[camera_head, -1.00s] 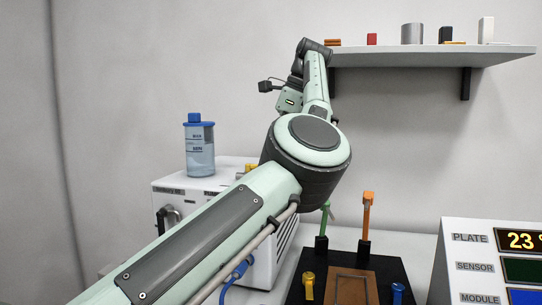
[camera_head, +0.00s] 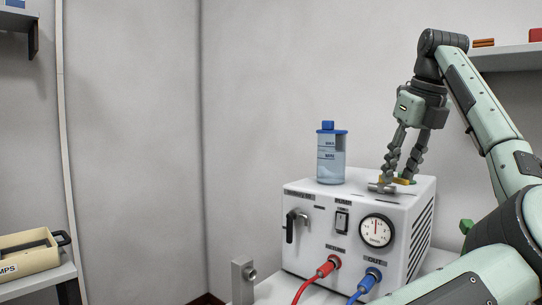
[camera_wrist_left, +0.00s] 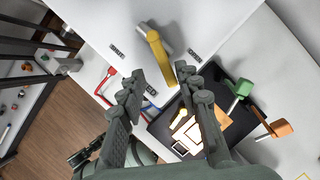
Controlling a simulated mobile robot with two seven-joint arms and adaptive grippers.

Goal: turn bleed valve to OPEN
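The bleed valve shows in the left wrist view as a yellow lever (camera_wrist_left: 160,58) on a grey metal cylinder (camera_wrist_left: 144,33), on the white box's top. In the head view, the yellow lever (camera_head: 405,181) is partly hidden by my left gripper's fingers. My left gripper (camera_head: 396,170) points down over the box top at the valve. In the wrist view its two fingers (camera_wrist_left: 158,90) are apart with nothing held, and the lever's free end lies beyond them, near the gap. I cannot tell whether they touch it.
A blue-capped bottle (camera_head: 332,155) stands on the white box (camera_head: 330,225), left of my gripper. A gauge (camera_head: 377,231), a black handle (camera_head: 293,225), and red (camera_head: 325,268) and blue (camera_head: 370,280) hoses are on its front.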

